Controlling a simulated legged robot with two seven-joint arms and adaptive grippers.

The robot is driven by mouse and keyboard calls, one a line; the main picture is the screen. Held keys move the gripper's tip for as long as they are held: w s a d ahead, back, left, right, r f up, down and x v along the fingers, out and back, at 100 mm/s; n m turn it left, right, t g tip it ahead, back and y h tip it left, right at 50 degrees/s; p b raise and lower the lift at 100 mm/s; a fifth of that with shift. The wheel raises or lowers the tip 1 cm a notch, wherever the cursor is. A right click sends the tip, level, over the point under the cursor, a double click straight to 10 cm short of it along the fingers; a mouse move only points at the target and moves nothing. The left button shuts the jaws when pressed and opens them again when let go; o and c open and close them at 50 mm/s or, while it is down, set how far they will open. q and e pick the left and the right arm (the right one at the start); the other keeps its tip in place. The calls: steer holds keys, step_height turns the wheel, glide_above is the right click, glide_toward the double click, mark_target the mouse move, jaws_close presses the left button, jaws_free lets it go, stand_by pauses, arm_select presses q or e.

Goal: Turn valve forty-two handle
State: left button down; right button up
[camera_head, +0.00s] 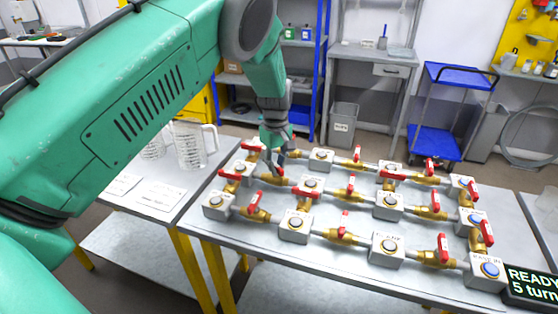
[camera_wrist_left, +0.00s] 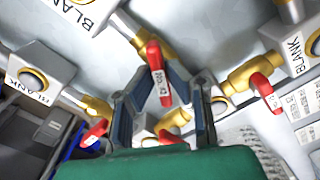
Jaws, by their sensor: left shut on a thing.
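A red valve handle (camera_wrist_left: 157,70) on a brass valve (camera_wrist_left: 128,28) stands between the fingers of my left gripper (camera_wrist_left: 165,80) in the left wrist view. Its white label seems to end in 42, but it is small and tilted. In the head view my left gripper (camera_head: 277,162) reaches down to the back left part of the valve table, beside a brass valve (camera_head: 272,180). The fingers are shut on the red handle. My arm covers part of the back left valves in the head view. My right gripper is not in view.
Several other brass valves with red handles, such as this one (camera_head: 344,222), and grey blocks (camera_head: 388,247) cover the table (camera_head: 240,232). A READY display (camera_head: 530,284) stands at the front right. Clear jugs (camera_head: 190,145) stand on the left bench.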

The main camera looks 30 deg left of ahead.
arm_select(q)
steer(key=m, duration=0.2)
steer(key=shift+w+a+r+m+p, duration=0.1)
steer(key=shift+a+m+p, duration=0.25)
steer(key=shift+a+m, duration=0.05)
steer(key=m, duration=0.3)
steer(key=shift+m+p, duration=0.3)
steer(key=shift+p, duration=0.05)
steer(key=m, duration=0.4)
steer(key=shift+w+m, duration=0.1)
steer(key=shift+m, duration=0.3)
steer(key=shift+d+p, duration=0.15)
steer(key=shift+p, duration=0.15)
steer(key=c, duration=1.6)
jaws_free()
steer(key=shift+w, duration=0.1)
steer(key=shift+f, duration=0.25)
steer(key=shift+r, duration=0.45)
step_height(320, 180, up, 11)
steer(key=shift+w+f, duration=0.1)
steer(key=shift+w, duration=0.05)
